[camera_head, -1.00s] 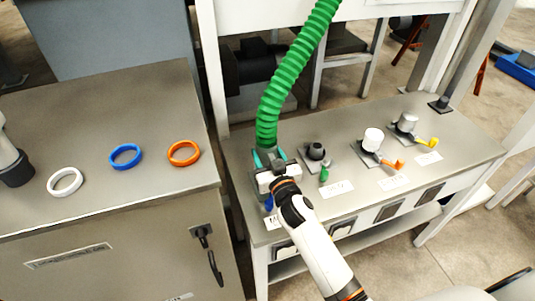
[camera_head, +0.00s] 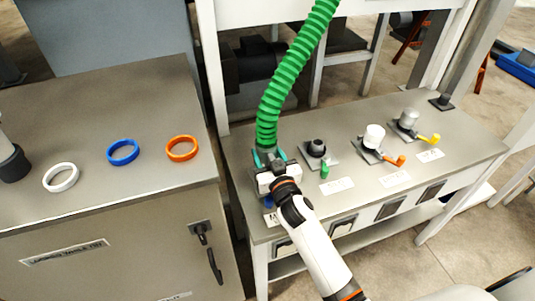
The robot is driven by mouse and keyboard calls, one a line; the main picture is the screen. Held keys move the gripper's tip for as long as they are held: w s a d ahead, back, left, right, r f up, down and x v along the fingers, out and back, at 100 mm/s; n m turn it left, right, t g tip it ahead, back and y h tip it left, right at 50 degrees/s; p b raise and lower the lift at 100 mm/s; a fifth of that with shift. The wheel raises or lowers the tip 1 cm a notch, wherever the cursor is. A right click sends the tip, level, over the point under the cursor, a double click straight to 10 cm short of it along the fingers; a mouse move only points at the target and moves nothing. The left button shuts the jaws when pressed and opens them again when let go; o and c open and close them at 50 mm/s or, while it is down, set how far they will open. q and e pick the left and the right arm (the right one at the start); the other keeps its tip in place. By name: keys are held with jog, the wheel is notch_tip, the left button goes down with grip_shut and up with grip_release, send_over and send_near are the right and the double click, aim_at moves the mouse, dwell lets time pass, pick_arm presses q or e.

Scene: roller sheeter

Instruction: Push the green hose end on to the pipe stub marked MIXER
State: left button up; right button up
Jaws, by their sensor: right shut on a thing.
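My right gripper (camera_head: 275,179) is shut on the lower end of the green ribbed hose (camera_head: 271,107), at the left end of the metal bench. The hose hangs down from above, and a teal collar (camera_head: 262,156) shows at its lower end beside the gripper. A small label (camera_head: 271,219) below the gripper is partly covered; only an M-like start of its marking shows. The stub at that place is hidden behind my gripper and arm, so I cannot tell whether the hose end touches it.
To the right stand a dark stub (camera_head: 317,148) with a green lever, a white-capped stub (camera_head: 374,136) with an orange lever, and a grey-capped stub (camera_head: 409,118) with a yellow lever. White (camera_head: 61,177), blue (camera_head: 123,152) and orange (camera_head: 182,148) rings lie on the left cabinet.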

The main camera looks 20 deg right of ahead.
dwell(0.4)
jog(key=shift+f+b, duration=0.45)
jog(key=shift+f+b, duration=0.3)
jog(key=shift+f, duration=0.05)
jog(key=o, duration=1.4)
jog(key=shift+f, duration=0.2)
jog(key=s, duration=0.6)
jog(key=s+b, duration=0.1)
jog(key=s, duration=0.5)
jog(key=shift+d+r, duration=0.15)
